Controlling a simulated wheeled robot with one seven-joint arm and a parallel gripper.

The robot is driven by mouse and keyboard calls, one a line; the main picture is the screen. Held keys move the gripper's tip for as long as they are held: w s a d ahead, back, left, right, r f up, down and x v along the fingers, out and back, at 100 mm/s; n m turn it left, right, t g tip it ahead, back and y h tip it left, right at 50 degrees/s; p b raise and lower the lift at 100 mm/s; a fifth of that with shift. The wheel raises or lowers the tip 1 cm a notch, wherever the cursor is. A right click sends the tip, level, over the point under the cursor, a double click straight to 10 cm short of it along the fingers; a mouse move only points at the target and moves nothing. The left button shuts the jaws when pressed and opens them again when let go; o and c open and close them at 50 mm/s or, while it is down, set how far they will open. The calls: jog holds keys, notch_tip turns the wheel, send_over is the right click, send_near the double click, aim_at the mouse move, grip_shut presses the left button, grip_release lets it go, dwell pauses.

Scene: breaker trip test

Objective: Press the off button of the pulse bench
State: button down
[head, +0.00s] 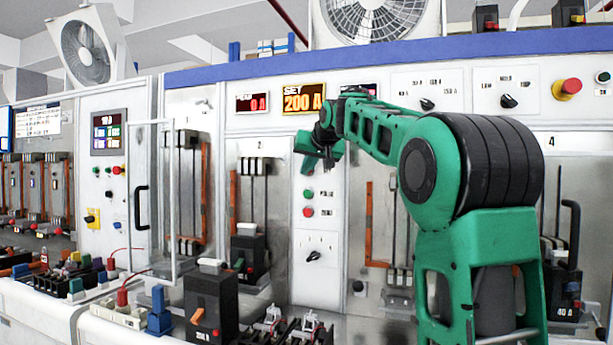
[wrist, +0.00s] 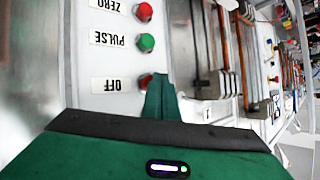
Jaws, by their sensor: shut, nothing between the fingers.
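The pulse bench's button column sits on a white panel (head: 320,240) under a lit "SET 200 A" display (head: 303,98). The wrist view shows it upside down: the red off button (wrist: 146,81) beside its "OFF" label (wrist: 118,84), then the green pulse button (wrist: 147,42) and the red zero button (wrist: 144,12). In the head view the green pulse button (head: 308,194) and red zero button (head: 308,212) show, while my gripper (head: 309,166) covers the off button. My gripper (wrist: 158,80) is shut and empty, its tip overlapping the off button's edge; I cannot tell whether it touches.
A rotary knob (head: 313,256) sits lower on the same panel. A red emergency stop (head: 571,86) is at the upper right. Copper bars (wrist: 224,40) and terminals lie beside the buttons in the wrist view. A black breaker (head: 210,305) and other loose parts stand on the front bench.

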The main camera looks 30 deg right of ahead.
jog(key=shift+s+a, duration=0.25)
jog(key=shift+a, duration=0.15)
jog(key=s+a, duration=0.1)
jog(key=a, duration=0.1)
jog(key=s+a, duration=0.2)
dwell(0.5)
dwell(0.6)
jog(key=s+f+g+y, duration=0.1)
jog(key=s+f+g, duration=0.2)
jog(key=s+f, duration=0.85)
jog(key=s+f+g, duration=0.4)
jog(key=s+f, duration=0.5)
jog(key=f, duration=0.5)
jog(key=s+a+f+g+y, duration=0.1)
jog(key=s+a+f+g, duration=0.1)
jog(key=s+f, duration=0.7)
jog(key=s+a+f+g+y, duration=0.1)
jog(key=s+a+f+g, duration=0.2)
jog(key=s+f, duration=0.7)
jog(key=s, duration=0.5)
jog(key=shift+a+m, duration=0.4)
